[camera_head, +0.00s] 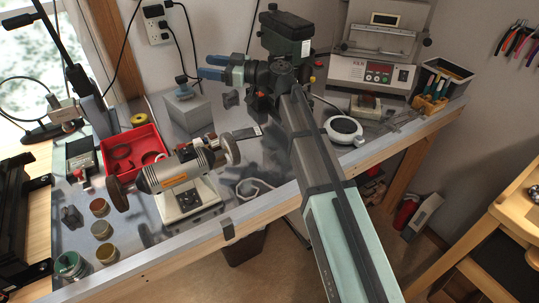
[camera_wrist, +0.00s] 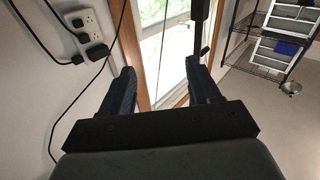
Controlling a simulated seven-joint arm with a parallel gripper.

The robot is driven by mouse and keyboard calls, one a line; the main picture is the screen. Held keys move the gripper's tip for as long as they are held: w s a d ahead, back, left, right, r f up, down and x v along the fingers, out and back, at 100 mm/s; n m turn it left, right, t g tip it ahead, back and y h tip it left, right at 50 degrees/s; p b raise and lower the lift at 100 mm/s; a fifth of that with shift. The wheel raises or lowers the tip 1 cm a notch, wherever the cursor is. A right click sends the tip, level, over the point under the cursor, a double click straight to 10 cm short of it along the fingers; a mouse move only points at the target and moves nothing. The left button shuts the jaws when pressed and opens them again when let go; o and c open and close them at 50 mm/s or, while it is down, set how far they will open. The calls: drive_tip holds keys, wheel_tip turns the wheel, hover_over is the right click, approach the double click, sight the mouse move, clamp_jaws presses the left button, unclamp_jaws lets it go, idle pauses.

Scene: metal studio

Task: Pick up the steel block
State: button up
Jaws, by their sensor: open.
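A grey cube-shaped block (camera_head: 190,113), which looks like the steel block, stands on the bench towards the back wall. A small blue and grey item (camera_head: 181,82) sits on top of it. My gripper (camera_head: 202,67) is above the bench, up and to the right of the block in the head view, with its blue fingers pointing left. In the wrist view my gripper (camera_wrist: 162,70) has its fingers wide apart with nothing between them. The block does not show in the wrist view, which faces the window and wall.
A polishing machine (camera_head: 178,172) stands in front of the block. A red tray (camera_head: 129,148) lies to its left. Several small jars stand at the front left. A wall socket (camera_head: 157,22) with cables is behind.

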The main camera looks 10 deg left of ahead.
drive_tip(key=s+r+n+h, duration=0.1)
drive_tip(key=s+r+n, duration=0.1)
drive_tip(key=s+r, duration=0.3)
drive_tip(key=m+t+h, duration=0.1)
drive_tip(key=m+h, duration=0.9)
drive_tip(key=h, duration=0.6)
approach(270, 152)
drive_tip(key=shift+t, duration=0.3)
drive_tip(key=shift+w+a+f, duration=0.1)
drive_tip(key=shift+a+f, duration=0.15)
drive_tip(key=shift+f, duration=1.35)
drive_tip(key=shift+w+a+f, duration=0.1)
drive_tip(key=shift+a+f, duration=0.1)
drive_tip(key=shift+f, duration=1.45)
drive_tip(key=shift+a+f, duration=0.25)
drive_tip(key=shift+f, duration=1.35)
clamp_jaws()
